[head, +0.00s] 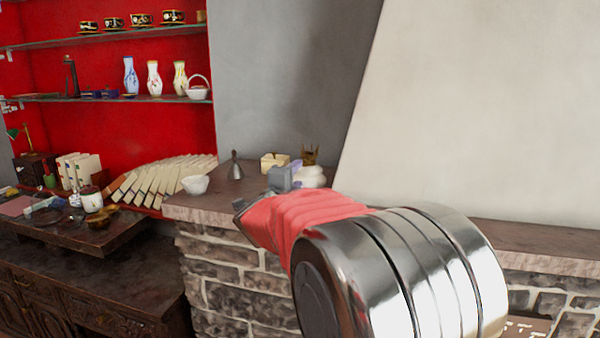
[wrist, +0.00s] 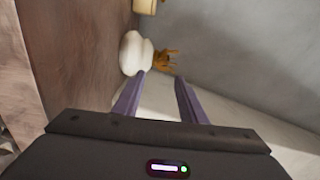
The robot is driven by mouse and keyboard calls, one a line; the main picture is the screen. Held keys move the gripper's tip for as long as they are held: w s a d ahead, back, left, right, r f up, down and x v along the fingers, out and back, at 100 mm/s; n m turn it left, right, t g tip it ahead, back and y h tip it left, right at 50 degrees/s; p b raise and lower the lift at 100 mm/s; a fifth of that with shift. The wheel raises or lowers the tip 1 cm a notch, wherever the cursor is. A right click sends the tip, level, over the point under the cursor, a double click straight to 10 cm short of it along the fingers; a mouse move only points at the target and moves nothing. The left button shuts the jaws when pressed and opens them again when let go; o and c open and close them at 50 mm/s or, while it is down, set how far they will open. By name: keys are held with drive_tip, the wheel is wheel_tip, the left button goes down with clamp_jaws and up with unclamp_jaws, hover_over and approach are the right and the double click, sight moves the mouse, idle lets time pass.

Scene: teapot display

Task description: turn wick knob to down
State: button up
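I cannot make out a wick knob or clearly identify a lamp in either view. My gripper (wrist: 160,77) is open, with its two purple-grey fingers apart and nothing visible between them. In the head view my gripper (head: 290,175) is seen from behind, over the stone ledge, and my arm hides part of the ledge. A white rounded object (wrist: 134,52) lies beyond the left fingertip in the wrist view. It also shows beside the gripper in the head view (head: 313,177). A small brown object with pointed tips (wrist: 163,62) stands beyond the gap between the fingers.
The ledge (head: 190,209) also bears a white bowl (head: 195,185), a grey bell-shaped object (head: 235,168) and a cream box (head: 273,162). A pale sloping wall (head: 460,110) rises behind it on the right. Shelves with vases (head: 153,78) and a cluttered dark table (head: 75,235) are at left.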

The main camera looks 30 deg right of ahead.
drive_tip(key=v, duration=0.5)
drive_tip(key=shift+s+a, duration=0.25)
drive_tip(key=shift+a, duration=0.05)
drive_tip(key=shift+s+d+f+m+g, duration=0.1)
drive_tip(key=shift+s+m+g, duration=0.2)
drive_tip(key=shift+s+m, duration=0.35)
drive_tip(key=s+a+f+m+g+y, duration=0.25)
drive_tip(key=s+f+m, duration=0.25)
drive_tip(key=s+m, duration=0.55)
drive_tip(key=s+a+f+m+g+y, duration=0.3)
drive_tip(key=s+m, duration=0.4)
drive_tip(key=m, duration=0.6)
drive_tip(key=s+a+f+m+y, duration=0.4)
drive_tip(key=s+a+m, duration=0.2)
drive_tip(key=a+m, duration=0.3)
drive_tip(key=s+a+f+m+y, duration=0.4)
drive_tip(key=s+a+f+m, duration=0.1)
drive_tip(key=a+m, duration=0.4)
drive_tip(key=shift+s+a+m, duration=0.3)
drive_tip(key=shift+s+m, duration=0.3)
drive_tip(key=shift+m, duration=0.3)
